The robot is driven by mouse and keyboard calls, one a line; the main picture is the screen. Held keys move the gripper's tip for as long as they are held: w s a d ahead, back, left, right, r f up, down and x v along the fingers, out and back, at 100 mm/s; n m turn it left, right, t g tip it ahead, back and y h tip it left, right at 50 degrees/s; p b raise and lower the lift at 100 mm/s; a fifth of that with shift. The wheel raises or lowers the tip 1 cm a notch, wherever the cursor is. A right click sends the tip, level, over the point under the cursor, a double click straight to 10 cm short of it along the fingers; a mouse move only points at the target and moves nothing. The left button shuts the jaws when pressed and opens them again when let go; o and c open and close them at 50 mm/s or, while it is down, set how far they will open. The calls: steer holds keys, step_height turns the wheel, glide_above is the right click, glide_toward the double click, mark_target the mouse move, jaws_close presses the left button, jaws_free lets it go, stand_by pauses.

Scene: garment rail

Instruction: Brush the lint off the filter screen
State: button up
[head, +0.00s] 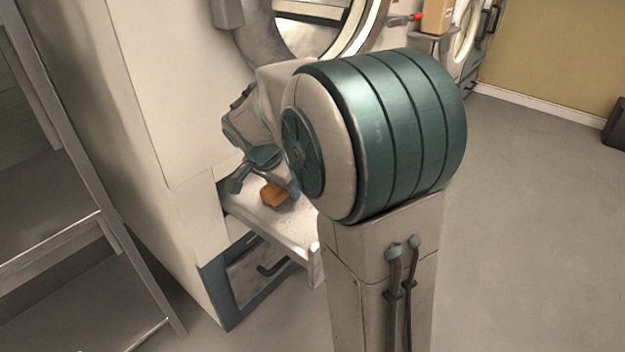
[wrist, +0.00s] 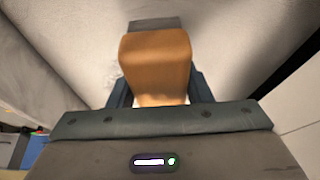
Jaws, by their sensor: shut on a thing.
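My gripper (wrist: 160,88) is shut on an orange-brown wooden brush (wrist: 156,62), whose block stands between the two dark fingers in the wrist view. A dark grey end shows beyond the block; its bristles are not clear. In the head view the brush (head: 274,195) is small and low over a pale ledge (head: 290,233) that juts from the machine front. My arm hides much of that area. A pale surface lies beyond the brush in the wrist view. I cannot make out the filter screen's mesh or tell whether the brush touches it.
The machine (head: 150,90) has a round door opening (head: 305,30) above the ledge and a dark-framed lower panel (head: 262,272) below. A metal shelf rack (head: 60,240) stands at the left. Another round-door machine (head: 470,35) is at the back.

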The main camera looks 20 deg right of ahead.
steer(key=shift+r+p, duration=1.5)
steer(key=shift+r, duration=0.95)
